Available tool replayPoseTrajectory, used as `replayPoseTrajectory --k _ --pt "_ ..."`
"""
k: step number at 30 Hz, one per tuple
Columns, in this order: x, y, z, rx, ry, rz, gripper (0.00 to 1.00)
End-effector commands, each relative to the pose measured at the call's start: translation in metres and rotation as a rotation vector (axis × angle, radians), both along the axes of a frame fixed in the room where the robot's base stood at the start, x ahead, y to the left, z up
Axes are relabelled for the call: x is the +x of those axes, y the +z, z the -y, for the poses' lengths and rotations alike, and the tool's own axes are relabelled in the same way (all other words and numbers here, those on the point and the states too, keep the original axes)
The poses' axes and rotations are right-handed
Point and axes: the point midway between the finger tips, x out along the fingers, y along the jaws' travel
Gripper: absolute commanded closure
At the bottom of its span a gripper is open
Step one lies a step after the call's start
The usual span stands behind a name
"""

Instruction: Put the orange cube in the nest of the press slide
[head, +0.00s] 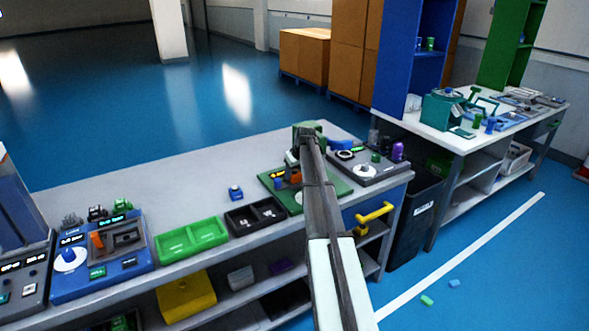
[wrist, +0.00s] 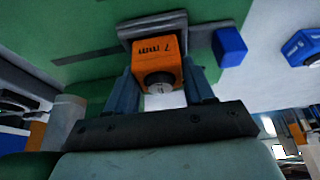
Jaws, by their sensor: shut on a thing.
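The orange cube (wrist: 158,62) is in the wrist view, marked "7 mm" with a round silver piece on the face towards me. My gripper (wrist: 163,82) is shut on it, one finger on each side. A grey block (wrist: 182,34), which looks like the nest of the press slide, lies right behind the cube. I cannot tell whether the cube is seated in it or only against it. The block stands on the green press plate (wrist: 90,30) beside a dark grey track (wrist: 85,52). In the head view the cube (head: 295,178) is a small orange spot left of my arm, above the green plate (head: 339,188).
A small blue block (wrist: 229,46) is close right of the grey block. A grey station (head: 368,168) is to the right.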

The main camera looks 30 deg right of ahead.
Motion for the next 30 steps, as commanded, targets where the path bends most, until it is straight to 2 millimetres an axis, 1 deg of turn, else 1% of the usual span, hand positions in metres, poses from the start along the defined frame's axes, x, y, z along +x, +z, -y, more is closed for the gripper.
replayPoseTrajectory --k 26,27,30 --pt "0.0001 -0.0054 0.0 0.0 0.0 0.001 0.81" --pt "0.0002 -0.0054 0.0 0.0 0.0 0.001 0.45" --pt "0.0002 -0.0053 0.0001 0.0 0.0 0.001 0.36"
